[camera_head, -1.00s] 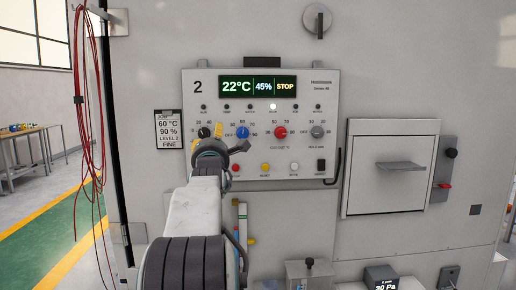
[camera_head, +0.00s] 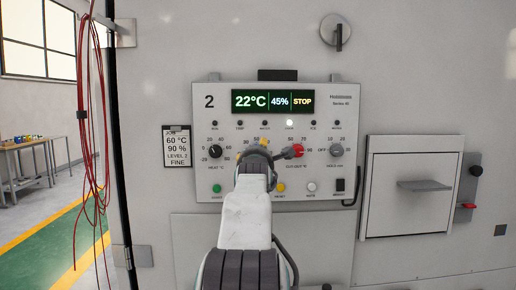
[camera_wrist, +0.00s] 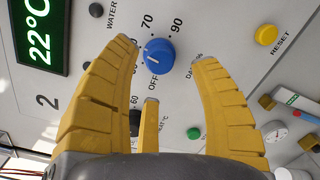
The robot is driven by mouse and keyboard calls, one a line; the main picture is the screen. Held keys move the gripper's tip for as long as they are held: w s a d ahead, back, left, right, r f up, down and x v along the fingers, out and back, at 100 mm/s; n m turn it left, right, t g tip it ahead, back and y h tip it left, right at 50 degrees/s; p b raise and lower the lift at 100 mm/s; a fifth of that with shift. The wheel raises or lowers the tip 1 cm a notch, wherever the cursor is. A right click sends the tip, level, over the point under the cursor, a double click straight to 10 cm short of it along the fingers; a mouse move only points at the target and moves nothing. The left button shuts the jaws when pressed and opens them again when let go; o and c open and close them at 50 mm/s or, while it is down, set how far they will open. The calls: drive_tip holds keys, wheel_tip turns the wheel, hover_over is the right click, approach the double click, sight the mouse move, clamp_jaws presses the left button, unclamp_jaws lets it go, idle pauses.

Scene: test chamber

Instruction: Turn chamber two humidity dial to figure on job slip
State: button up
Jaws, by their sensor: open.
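The chamber two panel (camera_head: 225,180) bears a "2" and a row of dials. In the wrist view the blue dial (camera_wrist: 155,56), marked OFF, 50, 70 and 90, sits between the tips of my gripper (camera_wrist: 163,52). My gripper is open, with a yellow finger on each side of the dial; I cannot tell whether they touch it. In the head view my gripper (camera_head: 252,146) hides the blue dial. The job slip (camera_head: 177,146) reads 60 °C, 90 %, LEVEL 2, FINE.
The display (camera_head: 272,101) reads 22°C, 45%, STOP. A black dial (camera_head: 215,151) is left of my gripper, red (camera_head: 292,151) and grey (camera_head: 335,150) dials right. Buttons lie below, including green (camera_head: 217,188). Red cables (camera_head: 85,120) hang left; a hatch handle (camera_head: 425,186) projects right.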

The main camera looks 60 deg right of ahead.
drive_tip(key=shift+p+x, duration=1)
drive_tip(key=shift+x, duration=1.15)
drive_tip(key=shift+r, duration=0.1)
clamp_jaws()
